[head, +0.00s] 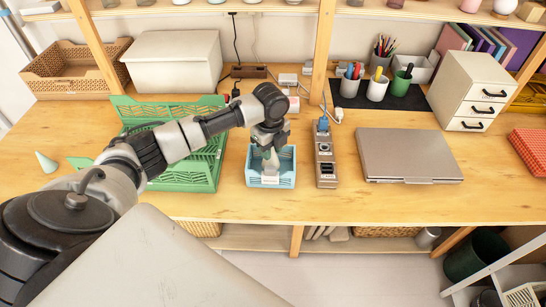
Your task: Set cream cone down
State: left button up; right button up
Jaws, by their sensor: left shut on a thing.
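The cream cone (270,165) is a small pale thing below my left gripper (269,149), with its upper part hidden by the fingers. My left gripper is shut on it and points down over the small light-blue basket (283,180). The cone's lower part shows within the basket's outline. I cannot tell whether it touches the basket floor. My right gripper is not in view.
A green crate (207,172) stands close left of the basket, partly behind my left arm. A power strip (325,160) lies close right, then a closed laptop (408,155). A pale green cone (46,162) stands at far left. Bare wood lies before the basket.

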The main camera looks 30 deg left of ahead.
pick_arm(q)
jog(key=shift+f, duration=1.75)
jog(key=shift+d+f, duration=0.1)
jog(key=o, duration=0.6)
jog(key=shift+o, duration=0.2)
notch_tip(320, 180, up, 12)
jog(key=shift+r, duration=0.15)
